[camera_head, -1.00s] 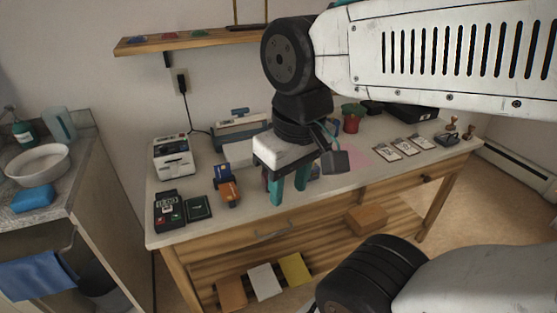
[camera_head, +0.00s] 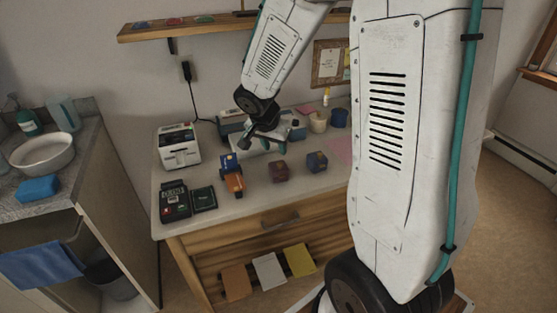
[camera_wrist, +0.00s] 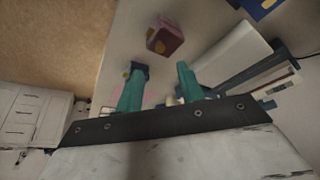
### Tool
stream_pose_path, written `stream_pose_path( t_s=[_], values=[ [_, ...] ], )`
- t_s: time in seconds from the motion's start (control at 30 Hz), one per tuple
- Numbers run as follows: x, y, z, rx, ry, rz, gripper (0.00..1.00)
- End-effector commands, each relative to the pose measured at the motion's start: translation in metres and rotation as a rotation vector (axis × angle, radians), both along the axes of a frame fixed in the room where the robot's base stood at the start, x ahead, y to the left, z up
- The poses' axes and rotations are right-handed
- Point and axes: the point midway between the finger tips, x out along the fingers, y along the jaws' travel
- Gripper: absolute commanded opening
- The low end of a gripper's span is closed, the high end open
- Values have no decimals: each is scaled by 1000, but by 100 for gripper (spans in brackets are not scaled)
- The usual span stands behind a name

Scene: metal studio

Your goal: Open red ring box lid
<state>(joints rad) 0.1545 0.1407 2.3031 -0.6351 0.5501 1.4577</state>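The red ring box (camera_head: 278,171) stands on the desk and looks shut, a small dark red cube. It also shows in the wrist view (camera_wrist: 165,38), with a gold-coloured patch, beyond the fingertips. A blue box (camera_head: 317,161) stands just right of it; in the wrist view a dark blue box (camera_wrist: 140,68) shows at the left fingertip, contact unclear. My gripper (camera_wrist: 160,72) is open, its two teal fingers apart with nothing held between them. In the head view my gripper (camera_head: 272,134) is behind the red ring box, toward the wall, partly hidden by its own wrist.
Left of the red ring box stand an orange-and-blue item (camera_head: 232,178), a card terminal (camera_head: 175,201) and a white printer (camera_head: 179,147). Cups (camera_head: 318,122) stand at the back. The desk front (camera_head: 250,207) is clear. My arm hides the desk's right side.

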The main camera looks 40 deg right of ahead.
Motion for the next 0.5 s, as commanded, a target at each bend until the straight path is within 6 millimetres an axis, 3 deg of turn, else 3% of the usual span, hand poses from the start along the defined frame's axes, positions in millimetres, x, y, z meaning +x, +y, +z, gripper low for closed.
stream_pose_path(
  t_s=[0.5],
  values=[
    [13, -24, -66, 1, 0, -7, 38]
  ],
)
